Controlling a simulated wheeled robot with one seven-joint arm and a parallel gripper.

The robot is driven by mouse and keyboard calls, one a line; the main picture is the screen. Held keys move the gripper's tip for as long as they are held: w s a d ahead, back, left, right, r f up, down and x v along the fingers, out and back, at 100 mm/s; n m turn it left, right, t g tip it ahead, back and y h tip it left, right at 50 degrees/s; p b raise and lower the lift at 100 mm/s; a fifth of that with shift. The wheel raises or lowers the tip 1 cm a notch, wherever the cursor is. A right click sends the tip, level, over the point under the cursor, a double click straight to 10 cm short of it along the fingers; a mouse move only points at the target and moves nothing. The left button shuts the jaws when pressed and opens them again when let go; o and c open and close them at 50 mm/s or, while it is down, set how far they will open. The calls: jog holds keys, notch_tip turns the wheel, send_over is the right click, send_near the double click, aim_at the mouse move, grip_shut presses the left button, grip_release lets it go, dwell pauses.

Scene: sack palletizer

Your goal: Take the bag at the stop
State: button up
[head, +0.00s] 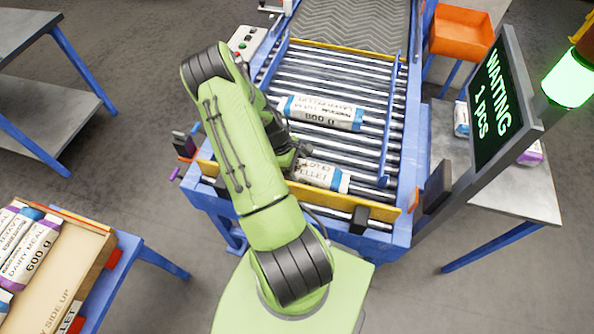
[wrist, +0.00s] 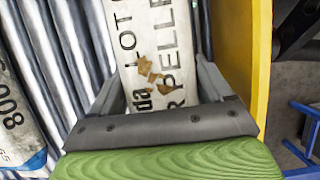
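The bag at the stop (head: 318,174) is white with a blue band. It lies on the rollers against or close to the yellow stop bar (head: 375,207); its left end is hidden by my arm. In the wrist view the bag (wrist: 150,45) shows large dark print and brown blotches. My gripper (wrist: 160,75) is at this bag, one finger along each long side, close to its flanks. Whether the fingers press on it I cannot tell. In the head view my gripper (head: 292,160) is mostly hidden behind the arm.
A second bag (head: 325,113) marked 800 g lies farther up the roller conveyor (head: 350,75). A display (head: 495,98) reads "WAITING 1 pcs" beside a green lamp (head: 568,80). A box of bags (head: 85,262) is at lower left. An orange bin (head: 462,32) and a side table (head: 510,190) stand right.

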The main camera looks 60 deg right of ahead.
jog(key=c, duration=1)
